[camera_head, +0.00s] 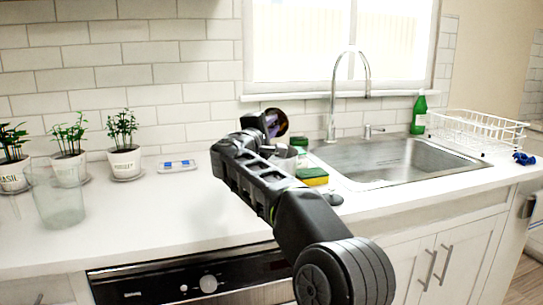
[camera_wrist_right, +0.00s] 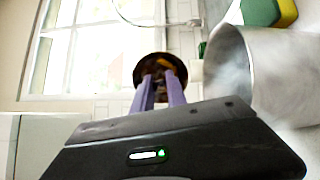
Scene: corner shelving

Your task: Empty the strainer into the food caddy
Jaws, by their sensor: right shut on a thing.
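My right gripper (camera_head: 266,121) reaches over the counter from the lower right. Its purple fingers (camera_wrist_right: 161,88) are shut on the strainer (camera_wrist_right: 150,66), a dark round bowl with brown and orange bits in it. In the head view the strainer (camera_head: 279,122) is raised above the counter, tilted with its round face showing. A grey metal container (camera_wrist_right: 275,75), which looks like the food caddy, stands beside the gripper in the wrist view. In the head view it (camera_head: 286,161) is mostly hidden behind my arm. My left gripper is not in view.
A yellow-green sponge (camera_head: 312,176) lies beside the sink (camera_head: 400,158). The tap (camera_head: 333,100), a green bottle (camera_head: 418,115) and a white dish rack (camera_head: 470,133) are behind and right. Potted plants (camera_head: 123,145) and a glass vase (camera_head: 57,198) stand left. The front-left counter is clear.

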